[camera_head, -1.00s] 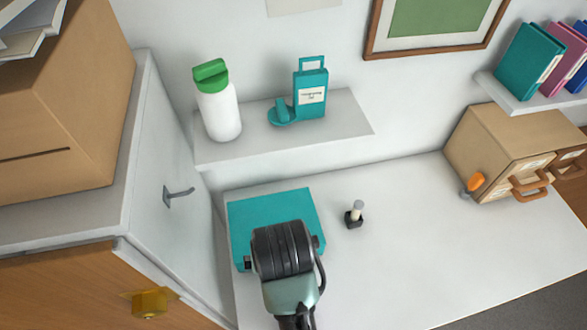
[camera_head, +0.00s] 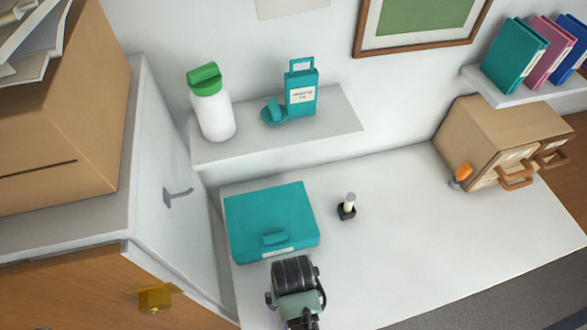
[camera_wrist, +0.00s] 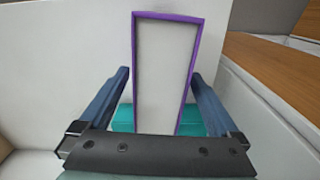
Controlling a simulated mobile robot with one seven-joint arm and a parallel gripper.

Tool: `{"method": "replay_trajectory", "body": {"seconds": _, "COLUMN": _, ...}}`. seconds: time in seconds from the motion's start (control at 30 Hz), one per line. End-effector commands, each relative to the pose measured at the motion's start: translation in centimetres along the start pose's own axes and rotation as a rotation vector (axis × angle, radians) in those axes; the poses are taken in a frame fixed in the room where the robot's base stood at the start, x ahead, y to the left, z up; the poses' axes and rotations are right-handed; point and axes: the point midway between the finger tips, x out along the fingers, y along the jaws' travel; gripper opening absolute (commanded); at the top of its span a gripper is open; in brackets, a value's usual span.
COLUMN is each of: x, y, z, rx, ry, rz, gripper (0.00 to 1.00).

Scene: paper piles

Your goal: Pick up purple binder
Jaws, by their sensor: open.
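A tall purple-edged panel with a pale face (camera_wrist: 166,55), which looks like the purple binder, stands upright in the wrist view. It shows between the two fingers of my gripper (camera_wrist: 160,76), which are spread apart. I cannot tell whether either finger touches it. In the head view my arm's end (camera_head: 295,280) is just in front of a teal box; the fingertips and the purple binder cannot be made out there.
The teal box (camera_head: 270,212) lies on the white desk (camera_head: 410,225). A small dark holder (camera_head: 347,208) stands right of it. Above are a shelf (camera_head: 280,142) with a bottle (camera_head: 211,110), and brown drawers (camera_head: 490,140) far right. The desk's middle is clear.

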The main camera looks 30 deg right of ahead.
Motion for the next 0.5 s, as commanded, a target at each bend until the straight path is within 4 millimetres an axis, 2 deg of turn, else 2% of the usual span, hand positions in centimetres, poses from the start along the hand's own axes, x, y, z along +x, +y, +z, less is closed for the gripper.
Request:
{"method": "replay_trajectory", "body": {"seconds": 0.2, "x": 2.3, "y": 0.1, "z": 0.1, "rx": 0.0, "ry": -0.001, "rz": 0.0, "gripper": 0.97}}
{"method": "replay_trajectory", "body": {"seconds": 0.5, "x": 2.7, "y": 0.1, "z": 0.1, "rx": 0.0, "ry": 0.002, "rz": 0.0, "gripper": 0.97}}
